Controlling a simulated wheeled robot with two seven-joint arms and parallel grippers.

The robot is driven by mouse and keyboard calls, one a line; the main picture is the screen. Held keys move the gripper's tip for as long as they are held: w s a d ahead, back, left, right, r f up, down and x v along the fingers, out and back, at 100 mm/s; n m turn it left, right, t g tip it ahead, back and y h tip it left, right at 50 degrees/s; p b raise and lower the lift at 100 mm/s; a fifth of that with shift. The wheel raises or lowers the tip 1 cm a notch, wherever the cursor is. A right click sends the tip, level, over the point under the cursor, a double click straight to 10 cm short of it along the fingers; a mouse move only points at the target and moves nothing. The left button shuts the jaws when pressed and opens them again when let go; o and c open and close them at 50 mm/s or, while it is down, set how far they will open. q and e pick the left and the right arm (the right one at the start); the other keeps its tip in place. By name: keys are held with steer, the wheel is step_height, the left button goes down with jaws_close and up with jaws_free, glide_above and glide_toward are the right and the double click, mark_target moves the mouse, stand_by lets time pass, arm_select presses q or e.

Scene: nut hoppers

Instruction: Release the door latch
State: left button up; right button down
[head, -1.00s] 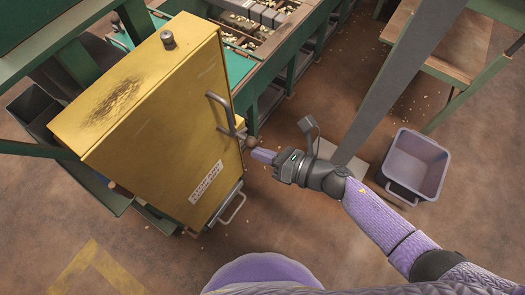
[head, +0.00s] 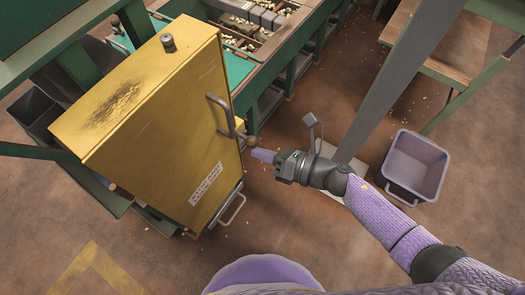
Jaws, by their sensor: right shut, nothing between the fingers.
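A yellow metal cabinet (head: 150,120) stands at left centre, with a scuffed dark patch on its top. Its right face bears a curved grey handle (head: 218,112) and a white label. A latch lever with a round brown knob (head: 252,141) sticks out near the handle's lower end. My right gripper (head: 254,154) is shut and empty, its purple fingertips just below and beside the knob. I cannot tell whether they touch it. My left gripper is not in view.
A lilac bin (head: 414,166) stands on the floor at right, beside a grey post (head: 400,85). A green-framed bench with sorting trays (head: 262,40) lies behind the cabinet. A lower grey handle (head: 233,210) juts from the cabinet's base. The floor in front is mostly clear.

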steer(key=shift+w+d+r+m+y, duration=0.1)
steer(key=shift+r+m+y, duration=0.15)
steer(key=shift+m, duration=0.45)
steer(key=shift+w+d+r+m+y, duration=0.1)
steer(key=shift+m+y, duration=0.1)
steer(key=shift+m, duration=0.5)
steer(key=shift+w+r+m+y, duration=0.1)
steer(key=shift+r+m+y, duration=0.15)
steer(key=shift+m, duration=0.45)
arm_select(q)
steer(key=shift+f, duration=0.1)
arm_select(e)
steer(key=shift+w+d, duration=0.1)
stand_by(2.4)
